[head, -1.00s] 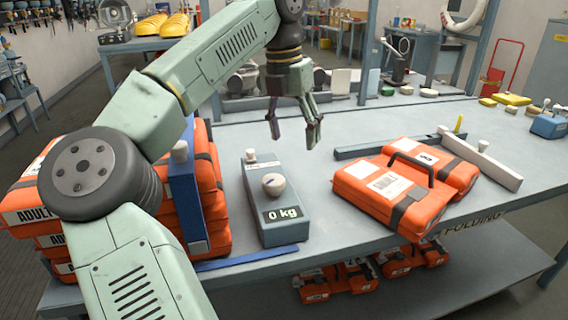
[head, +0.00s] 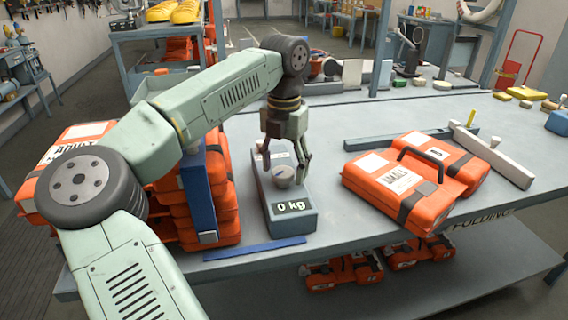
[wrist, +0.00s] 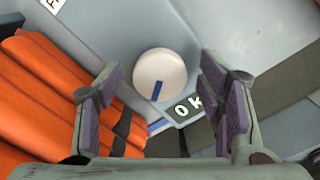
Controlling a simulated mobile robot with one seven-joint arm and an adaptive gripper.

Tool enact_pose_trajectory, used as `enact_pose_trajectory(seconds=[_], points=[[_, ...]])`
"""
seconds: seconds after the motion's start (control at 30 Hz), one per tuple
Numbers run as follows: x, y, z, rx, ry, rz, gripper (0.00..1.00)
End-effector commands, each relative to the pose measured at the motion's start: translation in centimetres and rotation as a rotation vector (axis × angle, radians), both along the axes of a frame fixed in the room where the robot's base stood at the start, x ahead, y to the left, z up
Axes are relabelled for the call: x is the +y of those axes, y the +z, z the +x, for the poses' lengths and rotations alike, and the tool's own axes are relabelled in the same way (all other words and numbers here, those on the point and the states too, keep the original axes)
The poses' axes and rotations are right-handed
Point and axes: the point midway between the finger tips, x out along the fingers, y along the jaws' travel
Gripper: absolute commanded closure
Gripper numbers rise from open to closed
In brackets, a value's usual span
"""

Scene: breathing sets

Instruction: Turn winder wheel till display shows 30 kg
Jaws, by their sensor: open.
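The winder is a grey-blue box (head: 297,222) on the bench. Its display (head: 291,206) reads 0 kg on the front face. The winder wheel is a round cream knob (head: 283,177) on top, with a blue mark on its face. In the wrist view the wheel (wrist: 160,75) lies ahead of the fingers, near the middle, with its mark toward the display (wrist: 188,108). My gripper (head: 285,170) is open, pointing down over the winder. In the wrist view its fingers (wrist: 166,100) stand wide to either side, and the wheel appears between and beyond them. I cannot tell whether they touch it.
A blue upright panel (head: 199,195) and stacked orange cases (head: 165,215) stand close left of the winder. Orange cases (head: 390,185) lie to its right, with bare bench between. A blue strip (head: 253,250) lies along the front edge. A grey bar (head: 490,157) lies farther right.

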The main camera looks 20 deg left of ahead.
Motion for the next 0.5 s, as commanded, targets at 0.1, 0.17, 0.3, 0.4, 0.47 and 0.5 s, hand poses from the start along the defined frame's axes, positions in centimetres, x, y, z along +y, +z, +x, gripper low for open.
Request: enact_pose_trajectory(seconds=[0.1, 0.17, 0.3, 0.4, 0.47, 0.5], points=[[0.01, -0.07, 0.0, 0.0, 0.0, 0.0, 0.38], [0.01, -0.06, 0.0, 0.0, 0.0, 0.0, 0.38], [0.01, -0.04, 0.0, 0.0, 0.0, 0.0, 0.44], [0.01, -0.04, 0.01, 0.0, 0.0, 0.0, 0.51], [0.01, -0.03, 0.01, 0.0, 0.0, 0.0, 0.55], [0.01, -0.03, 0.01, 0.0, 0.0, 0.0, 0.57]])
